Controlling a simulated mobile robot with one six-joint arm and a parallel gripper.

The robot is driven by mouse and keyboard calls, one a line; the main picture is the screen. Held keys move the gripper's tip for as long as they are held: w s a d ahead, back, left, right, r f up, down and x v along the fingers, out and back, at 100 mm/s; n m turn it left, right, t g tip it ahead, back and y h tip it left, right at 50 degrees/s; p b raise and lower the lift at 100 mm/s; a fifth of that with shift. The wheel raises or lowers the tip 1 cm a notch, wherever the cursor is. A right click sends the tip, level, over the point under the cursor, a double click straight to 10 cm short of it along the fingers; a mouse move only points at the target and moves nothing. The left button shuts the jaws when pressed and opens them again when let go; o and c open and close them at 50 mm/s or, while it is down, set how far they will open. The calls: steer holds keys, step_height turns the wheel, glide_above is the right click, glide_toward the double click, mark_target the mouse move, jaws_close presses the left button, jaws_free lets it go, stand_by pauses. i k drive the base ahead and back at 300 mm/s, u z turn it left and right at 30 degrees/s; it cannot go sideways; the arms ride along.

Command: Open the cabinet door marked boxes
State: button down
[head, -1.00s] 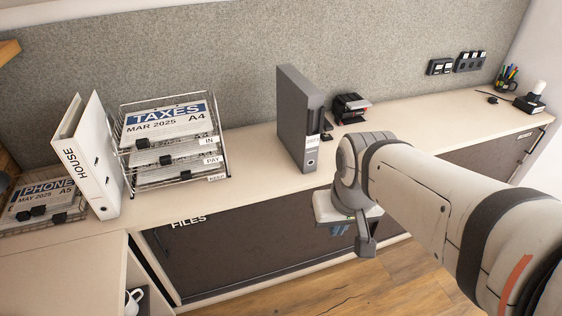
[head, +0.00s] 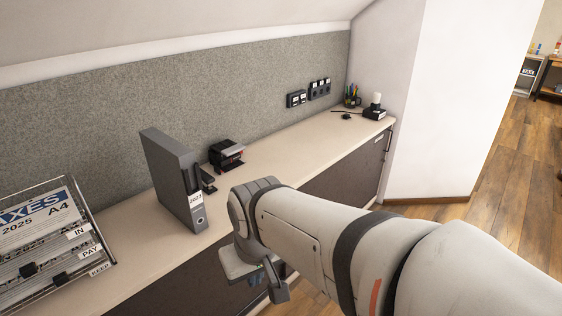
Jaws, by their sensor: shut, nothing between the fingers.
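The long low cabinet has dark doors under a pale countertop. The far dark door (head: 345,180) has a small pale marking (head: 379,138) near its top right corner, too small to read, and a slim dark handle (head: 388,143) at its right edge. It looks closed. My arm hides the lower part of this door. My gripper (head: 278,292) points down in front of the cabinet, left of that door and well away from its handle. It is shut and empty, seen partly behind my wrist.
The nearer dark door (head: 185,285) is partly in view. On the countertop (head: 290,140) stand a grey binder (head: 172,180), a black-and-red device (head: 227,154), a wire paper tray (head: 50,240), and a pen cup (head: 353,97). A white wall (head: 445,100) bounds the cabinet's far end. Wooden floor (head: 500,210) lies open at right.

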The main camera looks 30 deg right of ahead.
mark_target(353, 180)
steer(key=z, duration=1.75)
steer(key=i, duration=0.8)
steer(key=z, duration=0.55)
steer(key=i, duration=1.55)
steer(key=u, duration=0.4)
steer(key=i, duration=1.3)
steer(key=u, duration=0.65)
steer(key=k, duration=0.9)
steer(key=u, duration=0.1)
steer(key=i, duration=0.7)
